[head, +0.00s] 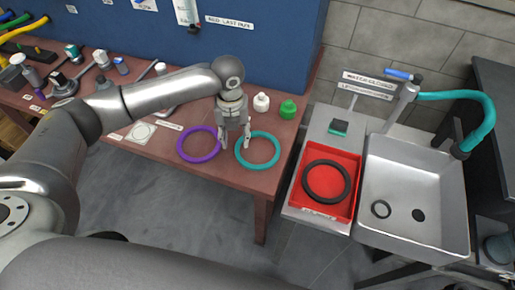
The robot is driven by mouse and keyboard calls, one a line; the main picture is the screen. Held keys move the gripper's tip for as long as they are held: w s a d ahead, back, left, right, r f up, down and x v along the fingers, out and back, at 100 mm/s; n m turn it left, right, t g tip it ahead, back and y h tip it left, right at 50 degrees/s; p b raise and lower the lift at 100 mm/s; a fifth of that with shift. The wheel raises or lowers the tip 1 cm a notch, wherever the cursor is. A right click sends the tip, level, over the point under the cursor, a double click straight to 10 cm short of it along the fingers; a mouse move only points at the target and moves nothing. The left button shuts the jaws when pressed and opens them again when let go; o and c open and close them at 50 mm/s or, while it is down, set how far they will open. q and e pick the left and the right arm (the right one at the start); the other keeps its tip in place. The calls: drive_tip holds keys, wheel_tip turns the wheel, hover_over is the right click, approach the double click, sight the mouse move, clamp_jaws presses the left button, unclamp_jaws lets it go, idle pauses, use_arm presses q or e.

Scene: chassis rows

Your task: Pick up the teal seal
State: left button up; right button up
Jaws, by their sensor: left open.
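The teal seal (274,161) is a ring lying flat near the front right of the reddish-brown bench (190,167). My left gripper (234,146) is open and points down at the seal's left edge. One finger is over or beside the teal ring's left side; I cannot tell whether it touches. The other finger is by the right edge of a purple ring (182,155), which lies just left of the teal one. My right gripper does not show.
A white cap (261,103) and a green cap (287,109) stand behind the teal seal. To the right are a red tray (351,204) with a black ring (309,184) and a metal sink (398,185) with a smaller dark ring. A blue panel stands behind the bench.

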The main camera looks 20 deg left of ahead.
sight(238, 149)
use_arm(q)
drive_tip(key=shift+w+d+f+p, duration=0.1)
drive_tip(key=shift+f+p, duration=0.2)
drive_tip(key=shift+f, duration=1.1)
drive_tip(key=shift+w+f+p, duration=0.1)
drive_tip(key=shift+f+p, duration=0.2)
drive_tip(key=shift+f, duration=1.05)
drive_tip(key=shift+s, duration=0.1)
drive_tip(key=shift+c, duration=0.5)
clamp_jaws()
